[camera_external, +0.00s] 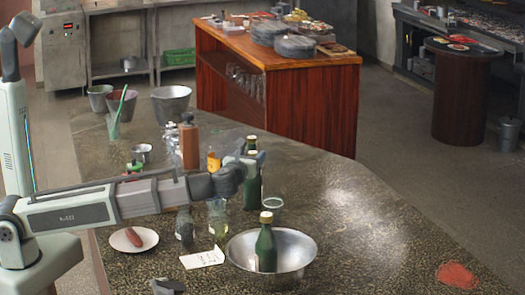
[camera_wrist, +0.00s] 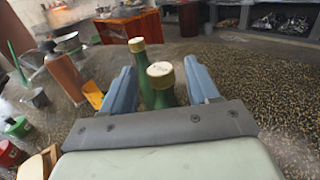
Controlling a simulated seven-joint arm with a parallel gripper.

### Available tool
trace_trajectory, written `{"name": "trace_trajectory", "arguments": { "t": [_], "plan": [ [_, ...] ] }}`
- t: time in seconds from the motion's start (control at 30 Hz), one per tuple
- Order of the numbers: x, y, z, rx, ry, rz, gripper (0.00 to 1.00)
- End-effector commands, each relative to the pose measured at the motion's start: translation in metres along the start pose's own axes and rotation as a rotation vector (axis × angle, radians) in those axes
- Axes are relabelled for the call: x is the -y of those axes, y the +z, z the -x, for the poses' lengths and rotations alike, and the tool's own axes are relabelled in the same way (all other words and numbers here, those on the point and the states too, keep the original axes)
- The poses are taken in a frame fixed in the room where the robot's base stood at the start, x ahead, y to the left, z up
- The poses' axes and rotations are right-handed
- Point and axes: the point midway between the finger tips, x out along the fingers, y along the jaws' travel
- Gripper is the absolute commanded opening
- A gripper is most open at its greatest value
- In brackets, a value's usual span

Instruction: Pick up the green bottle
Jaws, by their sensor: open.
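A green bottle with a pale cap (camera_wrist: 160,75) stands between the fingers of my gripper (camera_wrist: 159,68) in the wrist view. The fingers are open, one on each side of it; I cannot tell whether either touches it. A second green bottle (camera_wrist: 137,45) stands just beyond it. In the external view my gripper (camera_external: 246,160) is at the upper part of a green bottle (camera_external: 252,190), partly hiding it. Another green bottle (camera_external: 266,248) stands in a metal bowl on the counter, apart from my gripper.
The metal bowl (camera_external: 240,256) stands in front of the gripper. A brown bottle (camera_external: 189,146), glasses (camera_external: 217,215) and a plate with a sausage (camera_external: 118,240) are to the left. The counter's right side (camera_external: 370,225) is mostly clear.

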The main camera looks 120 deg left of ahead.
Motion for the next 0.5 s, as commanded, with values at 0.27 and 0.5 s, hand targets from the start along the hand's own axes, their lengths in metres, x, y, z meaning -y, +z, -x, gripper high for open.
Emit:
{"name": "trace_trajectory", "arguments": {
  "t": [0.27,0.5],
  "plan": [
    [0.000,0.000,-0.022,0.000,-0.001,0.000,0.60],
    [0.000,0.000,-0.022,0.000,0.000,0.000,0.50]
  ]
}}
